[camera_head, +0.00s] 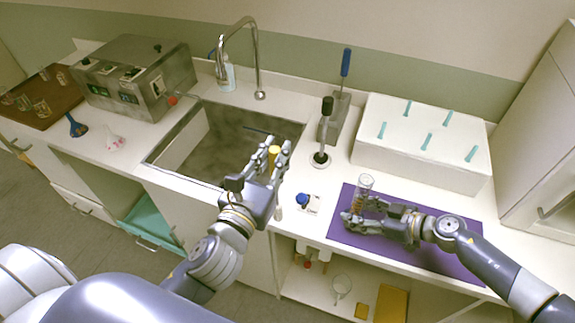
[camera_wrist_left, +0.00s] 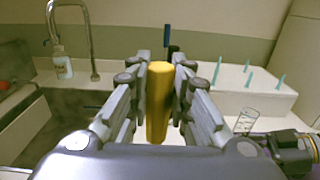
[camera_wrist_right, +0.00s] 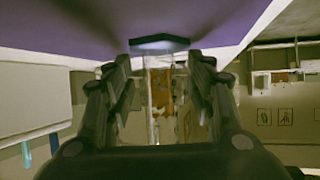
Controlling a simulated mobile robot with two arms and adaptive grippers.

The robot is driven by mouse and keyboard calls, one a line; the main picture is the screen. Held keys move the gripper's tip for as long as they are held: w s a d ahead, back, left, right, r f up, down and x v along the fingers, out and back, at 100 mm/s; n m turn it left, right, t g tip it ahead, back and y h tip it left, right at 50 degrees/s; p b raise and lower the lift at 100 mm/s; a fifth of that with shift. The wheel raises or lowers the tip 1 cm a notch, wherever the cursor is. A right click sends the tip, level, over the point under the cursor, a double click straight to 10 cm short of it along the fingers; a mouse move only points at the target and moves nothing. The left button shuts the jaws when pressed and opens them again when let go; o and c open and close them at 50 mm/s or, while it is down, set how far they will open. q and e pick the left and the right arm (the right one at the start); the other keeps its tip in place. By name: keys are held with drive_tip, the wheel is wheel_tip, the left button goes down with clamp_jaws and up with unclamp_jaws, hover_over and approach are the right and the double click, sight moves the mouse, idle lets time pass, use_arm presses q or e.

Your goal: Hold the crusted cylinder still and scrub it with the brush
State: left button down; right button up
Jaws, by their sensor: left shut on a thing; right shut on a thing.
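The crusted cylinder (camera_head: 366,182) is clear glass with orange-brown crust low on its wall. It stands upright over the purple mat (camera_head: 440,258). My right gripper (camera_head: 356,207) is shut on it; the right wrist view shows the crusted glass (camera_wrist_right: 161,95) between the fingers. My left gripper (camera_head: 272,164) is shut on the yellow handle of the brush (camera_head: 273,153), held near the sink's right front edge, left of and apart from the cylinder. The handle (camera_wrist_left: 158,100) stands nearly upright in the left wrist view. The bristles are not clearly visible.
The sink (camera_head: 215,143) with its tall tap (camera_head: 256,65) lies left. A white box with teal pegs (camera_head: 425,140) stands behind the mat. A cabinet (camera_head: 545,150) bounds the right.

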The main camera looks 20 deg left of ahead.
drive_tip(key=shift+c, duration=0.8)
drive_tip(key=c, duration=0.4)
drive_tip(key=shift+s+f, duration=0.1)
drive_tip(key=shift+f, duration=0.1)
use_arm(q)
drive_tip(key=w+d+r+m+g+h, duration=0.1)
drive_tip(key=w+d+r+m+h, duration=0.2)
drive_tip(key=d+r, duration=0.6)
drive_tip(key=w+d+r+m+g+h, duration=0.1)
drive_tip(key=w+d+r+m+h, duration=0.1)
drive_tip(key=w+d+r+h, duration=0.3)
drive_tip(key=w+d+r, duration=0.1)
drive_tip(key=d+r, duration=0.3)
drive_tip(key=r, duration=0.1)
drive_tip(key=shift+d+r+m+h, duration=0.3)
drive_tip(key=shift+r+m+h, duration=0.05)
drive_tip(key=shift+m+h, duration=0.05)
drive_tip(key=shift+w, duration=0.1)
use_arm(e)
drive_tip(key=shift+s, duration=0.1)
